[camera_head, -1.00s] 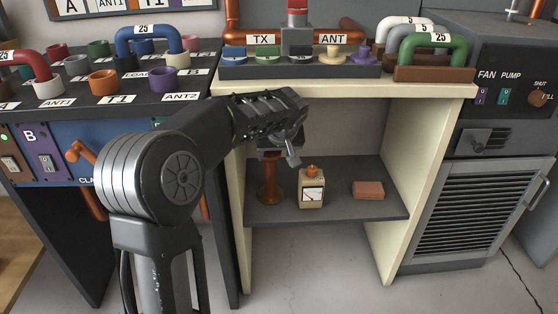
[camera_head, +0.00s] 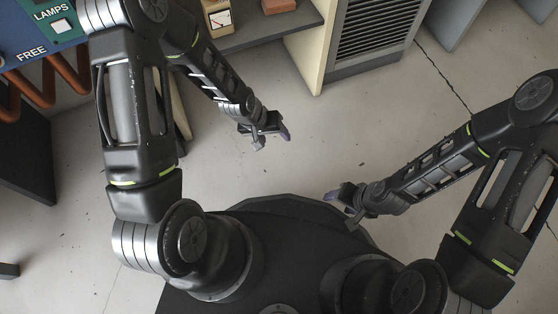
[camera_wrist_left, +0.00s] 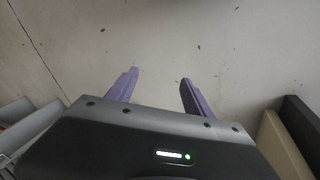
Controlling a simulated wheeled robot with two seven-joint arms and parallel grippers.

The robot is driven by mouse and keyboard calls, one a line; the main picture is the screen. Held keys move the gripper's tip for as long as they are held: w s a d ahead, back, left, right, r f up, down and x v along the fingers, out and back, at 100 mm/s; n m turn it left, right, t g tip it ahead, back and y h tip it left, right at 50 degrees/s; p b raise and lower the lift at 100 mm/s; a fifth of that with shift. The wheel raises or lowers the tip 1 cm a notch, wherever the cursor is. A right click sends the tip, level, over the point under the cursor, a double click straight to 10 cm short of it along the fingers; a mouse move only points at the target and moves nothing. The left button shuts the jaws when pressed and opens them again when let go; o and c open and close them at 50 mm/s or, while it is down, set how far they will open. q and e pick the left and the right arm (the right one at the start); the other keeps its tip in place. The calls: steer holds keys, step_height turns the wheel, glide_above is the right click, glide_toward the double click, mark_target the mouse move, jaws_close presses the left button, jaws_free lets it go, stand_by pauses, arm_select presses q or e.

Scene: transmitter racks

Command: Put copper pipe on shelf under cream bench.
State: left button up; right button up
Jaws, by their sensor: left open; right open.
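The shelf (camera_head: 262,32) under the cream bench (camera_head: 307,50) shows only in part at the top of the head view. The copper pipe cannot be made out now; the shelf's left part is out of frame or behind my left arm. My left gripper (camera_head: 272,138) is open and empty above the floor, in front of and below the shelf. The left wrist view shows its two purple fingers (camera_wrist_left: 157,88) apart with only floor between them. My right gripper (camera_head: 342,206) is open and empty near the front of my base.
A cream meter box (camera_head: 218,18) and a reddish block (camera_head: 278,5) stand on the shelf. A louvred grey cabinet (camera_head: 378,30) is right of the bench. A blue panel (camera_head: 20,30) with copper tubing (camera_head: 42,88) is at the left. Open floor (camera_head: 350,120) lies between.

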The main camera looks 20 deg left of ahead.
arm_select(q)
steer(key=s+d+f, duration=0.2)
steer(key=s, duration=0.4)
steer(key=s+d+f+g, duration=0.1)
steer(key=s+d+f, duration=0.2)
steer(key=s, duration=0.4)
steer(key=shift+d, duration=0.15)
